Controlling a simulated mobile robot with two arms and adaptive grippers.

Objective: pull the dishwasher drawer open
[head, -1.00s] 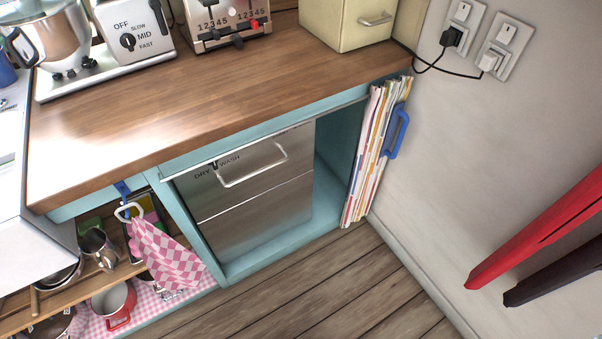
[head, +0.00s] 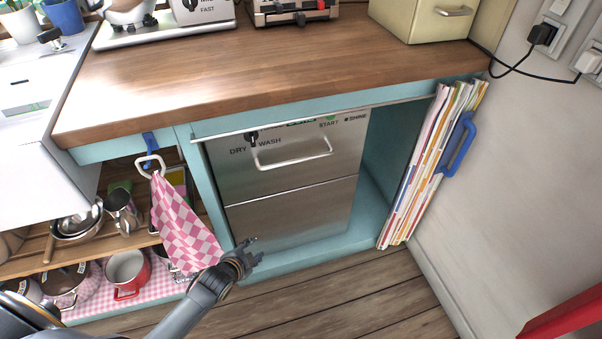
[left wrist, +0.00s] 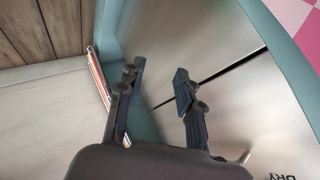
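The dishwasher (head: 295,205) is a steel two-drawer front set in a teal cabinet under the wooden counter. Its upper drawer (head: 235,172) bears a bar handle (head: 292,152) and a DRY/WASH knob; both drawers look closed. My left gripper (head: 250,252) is low in front of the cabinet, below and left of the handle and apart from it. In the left wrist view my left gripper (left wrist: 160,85) has its two fingers spread with nothing between them. The steel front (left wrist: 215,40) and the seam between drawers lie beyond them. My right gripper is not in view.
A pink checked towel (head: 183,225) hangs at left beside open shelves with pots, including a red pan (head: 128,270). Folders (head: 425,170) with a blue handle (head: 458,146) stand at the cabinet's right. The wooden floor (head: 350,300) in front is clear.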

